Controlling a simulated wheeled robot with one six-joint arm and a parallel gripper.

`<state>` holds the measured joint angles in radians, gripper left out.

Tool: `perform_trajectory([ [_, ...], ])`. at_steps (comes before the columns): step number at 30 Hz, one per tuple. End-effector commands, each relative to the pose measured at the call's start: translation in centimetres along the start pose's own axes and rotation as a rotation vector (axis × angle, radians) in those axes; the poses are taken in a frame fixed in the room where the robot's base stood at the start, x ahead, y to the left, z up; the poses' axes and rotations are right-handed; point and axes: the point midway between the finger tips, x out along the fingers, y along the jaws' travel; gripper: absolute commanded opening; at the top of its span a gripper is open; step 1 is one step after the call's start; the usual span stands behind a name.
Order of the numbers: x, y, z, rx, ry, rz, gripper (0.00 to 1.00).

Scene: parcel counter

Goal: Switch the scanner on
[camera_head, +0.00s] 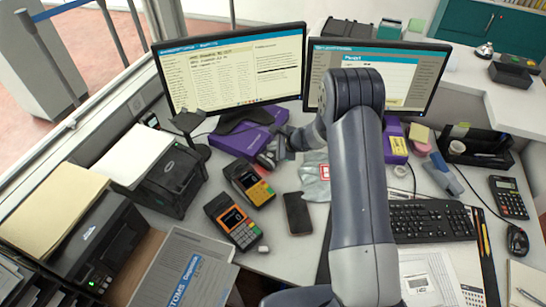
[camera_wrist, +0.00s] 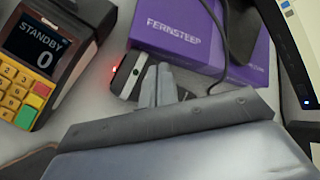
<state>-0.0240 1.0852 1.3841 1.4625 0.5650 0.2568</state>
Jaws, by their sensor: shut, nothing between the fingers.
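A dark hooded device on a stand (camera_head: 188,122), which looks like the scanner, stands left of the left monitor in the head view. A thin cable runs from near it across the purple box (camera_head: 245,140). My gripper (camera_head: 268,157) points down beside that box, behind the card terminals. In the wrist view my gripper (camera_wrist: 157,75) is shut and empty, close to a small dark unit (camera_wrist: 128,72) with a grey band and a lit red light. The fingers hide part of this unit. I cannot tell whether they touch it, or whether it belongs to the scanner.
Two card terminals (camera_head: 249,183) (camera_head: 232,220) stand on the counter; the wrist view shows one (camera_wrist: 38,50) reading STANDBY 0. A phone (camera_head: 297,213) lies right of them. Monitors (camera_head: 235,70) (camera_head: 375,80), printers (camera_head: 170,180) and a keyboard (camera_head: 432,220) crowd the counter.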

Motion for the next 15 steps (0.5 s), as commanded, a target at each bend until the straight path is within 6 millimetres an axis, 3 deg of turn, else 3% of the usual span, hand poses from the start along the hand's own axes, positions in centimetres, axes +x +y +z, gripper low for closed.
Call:
perform_trajectory([
  [15, -3.6, -2.6, 2.6, -0.001, -0.001, -0.001, 0.00],
])
